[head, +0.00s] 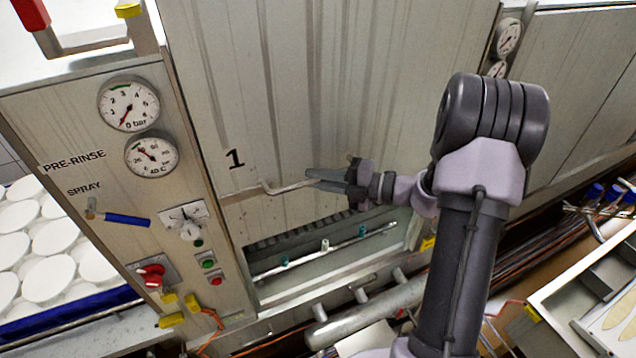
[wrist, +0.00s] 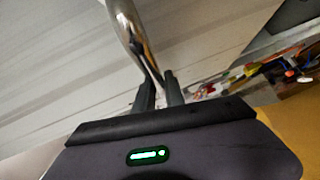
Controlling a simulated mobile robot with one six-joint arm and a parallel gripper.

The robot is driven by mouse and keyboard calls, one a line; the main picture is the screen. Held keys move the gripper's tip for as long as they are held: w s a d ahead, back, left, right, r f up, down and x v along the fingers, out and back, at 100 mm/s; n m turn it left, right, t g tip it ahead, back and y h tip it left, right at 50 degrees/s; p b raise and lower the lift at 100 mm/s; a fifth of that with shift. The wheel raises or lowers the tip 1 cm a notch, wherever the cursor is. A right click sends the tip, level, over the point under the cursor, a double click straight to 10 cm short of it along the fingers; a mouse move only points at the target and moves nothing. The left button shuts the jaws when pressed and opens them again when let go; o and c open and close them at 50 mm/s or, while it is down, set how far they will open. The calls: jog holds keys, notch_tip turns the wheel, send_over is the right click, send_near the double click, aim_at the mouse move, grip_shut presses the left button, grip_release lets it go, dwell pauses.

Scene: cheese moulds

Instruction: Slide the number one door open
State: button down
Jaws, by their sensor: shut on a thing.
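The number one door (head: 300,100) is a tall metal panel marked with a black "1", in the middle of the head view. Below its bottom edge is an opening that shows a pipe with small nozzles. A bent metal handle (head: 287,187) sits near the door's lower edge, just right of the number. My gripper (head: 322,180) is at the handle, reaching in from the right. In the wrist view the shiny handle bar (wrist: 132,35) runs down between the two dark fingers (wrist: 158,92), which are shut on it.
Left of the door is a panel with two gauges (head: 130,103), a blue-handled valve (head: 126,219), a red knob (head: 151,275) and buttons. White round moulds (head: 45,275) lie at far left. Pipes (head: 370,310) run below the opening. A grey bin (head: 610,270) stands at lower right.

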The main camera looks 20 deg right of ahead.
jog(key=shift+r+p, duration=1)
jog(key=shift+r, duration=0.95)
jog(key=c, duration=1.4)
grip_release()
jog(key=shift+f, duration=0.1)
jog(key=b+v, duration=0.3)
jog(key=v, duration=1.4)
jog(key=shift+s+b, duration=0.2)
jog(key=shift+b, duration=0.2)
jog(key=shift+d, duration=0.1)
